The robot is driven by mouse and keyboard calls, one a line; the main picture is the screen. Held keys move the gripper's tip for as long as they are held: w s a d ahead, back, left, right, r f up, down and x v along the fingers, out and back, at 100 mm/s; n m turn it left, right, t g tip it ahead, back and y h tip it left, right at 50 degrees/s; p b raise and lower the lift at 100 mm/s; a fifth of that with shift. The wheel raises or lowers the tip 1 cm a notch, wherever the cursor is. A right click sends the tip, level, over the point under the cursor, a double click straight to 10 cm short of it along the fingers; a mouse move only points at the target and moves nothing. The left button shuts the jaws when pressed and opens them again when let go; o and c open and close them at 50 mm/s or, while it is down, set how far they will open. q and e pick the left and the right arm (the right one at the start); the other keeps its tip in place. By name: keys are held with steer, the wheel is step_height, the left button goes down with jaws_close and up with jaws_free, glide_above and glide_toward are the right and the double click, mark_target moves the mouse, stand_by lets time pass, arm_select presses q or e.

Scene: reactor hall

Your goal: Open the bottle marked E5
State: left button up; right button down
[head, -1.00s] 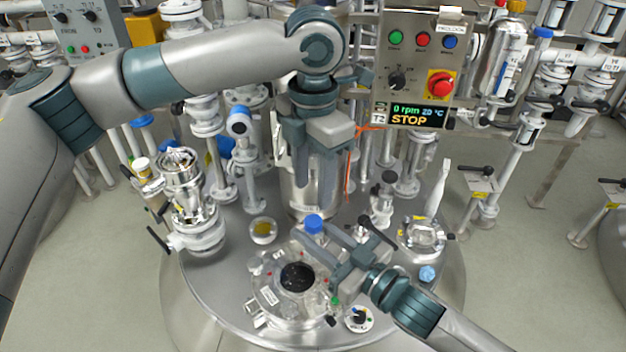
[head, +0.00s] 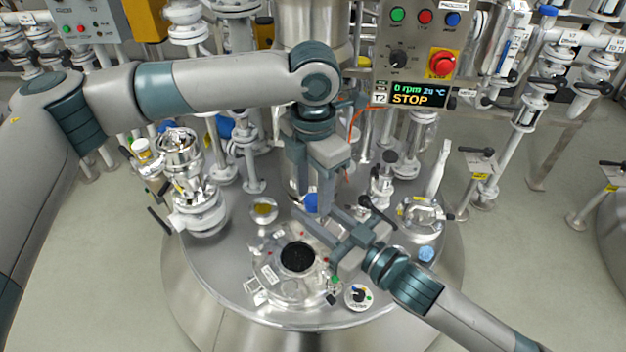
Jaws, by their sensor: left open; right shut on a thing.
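A bottle with a blue cap (head: 311,203) is over the vessel top, just behind the round dark opening. Its body is mostly hidden by my grippers, and no E5 mark can be read. My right gripper (head: 318,221) comes in from the lower right and is shut on the bottle below the cap. My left gripper (head: 312,206) points straight down from above, open, with its fingers on either side of the blue cap. I cannot tell whether the fingers touch the cap.
The steel vessel lid (head: 225,278) carries an open port (head: 297,257), a sight glass (head: 420,212), a small dish (head: 263,210) and a light blue crumpled thing (head: 426,254). A valve stack (head: 190,190) stands left. The control box (head: 425,50) stands behind, reading STOP.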

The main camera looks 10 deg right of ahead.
arm_select(q)
steer(key=shift+f, duration=0.1)
steer(key=shift+c, duration=0.7)
jaws_close()
